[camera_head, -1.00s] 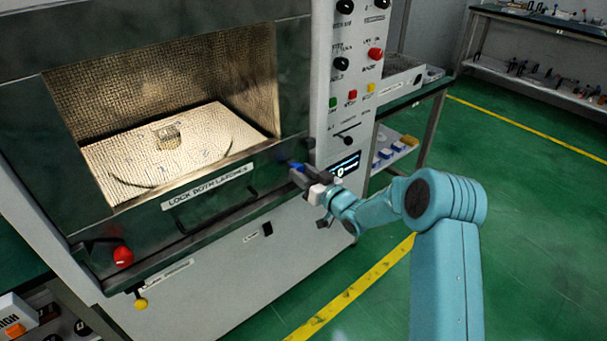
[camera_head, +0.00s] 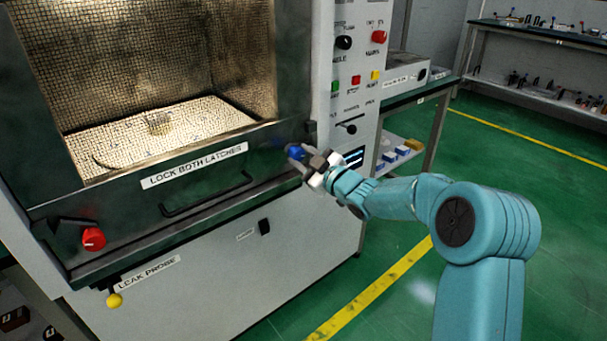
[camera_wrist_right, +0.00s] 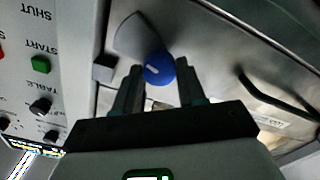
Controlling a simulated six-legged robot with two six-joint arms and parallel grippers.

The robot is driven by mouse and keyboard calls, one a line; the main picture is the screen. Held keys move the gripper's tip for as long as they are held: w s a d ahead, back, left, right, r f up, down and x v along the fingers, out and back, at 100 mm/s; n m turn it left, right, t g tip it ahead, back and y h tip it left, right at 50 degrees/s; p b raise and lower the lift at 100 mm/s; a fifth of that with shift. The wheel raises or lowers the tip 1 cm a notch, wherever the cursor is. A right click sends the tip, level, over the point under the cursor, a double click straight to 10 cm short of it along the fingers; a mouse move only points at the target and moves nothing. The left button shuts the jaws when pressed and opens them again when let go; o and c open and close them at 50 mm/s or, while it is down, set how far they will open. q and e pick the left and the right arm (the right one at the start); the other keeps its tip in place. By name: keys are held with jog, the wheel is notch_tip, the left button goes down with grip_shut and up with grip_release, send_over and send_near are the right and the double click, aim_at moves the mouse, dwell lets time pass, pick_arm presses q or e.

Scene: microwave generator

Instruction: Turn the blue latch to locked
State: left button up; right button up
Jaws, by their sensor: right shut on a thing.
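The blue latch (camera_head: 295,152) is a round blue knob at the lower right corner of the microwave door (camera_head: 215,180). My right gripper (camera_head: 301,157) is at the latch. In the right wrist view the blue knob (camera_wrist_right: 159,68) sits between the two fingertips of the gripper (camera_wrist_right: 156,74), which is shut on it. The knob has a pale mark on its face, and a grey plate shows behind it at its upper left. My left gripper is not in view.
A red latch knob (camera_head: 93,239) is at the door's lower left. A door handle (camera_head: 208,194) and a yellow knob (camera_head: 114,300) are nearby. The control panel (camera_head: 357,75) stands just right of the latch. Open green floor lies to the right.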

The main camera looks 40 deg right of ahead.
jog(key=n+b, duration=0.6)
jog(key=shift+f+b, duration=0.2)
jog(key=shift+b, duration=0.15)
jog(key=shift+r+n+b, duration=0.15)
jog(key=shift+n+b, duration=1.1)
jog(key=shift+n, duration=0.55)
jog(key=o, duration=1.1)
jog(key=s, duration=0.5)
jog(key=s+p, duration=0.1)
jog(key=s, duration=0.5)
jog(key=s+d, duration=0.1)
jog(key=s, duration=0.4)
jog(key=shift+s+d, duration=0.1)
jog(key=shift+s, duration=0.05)
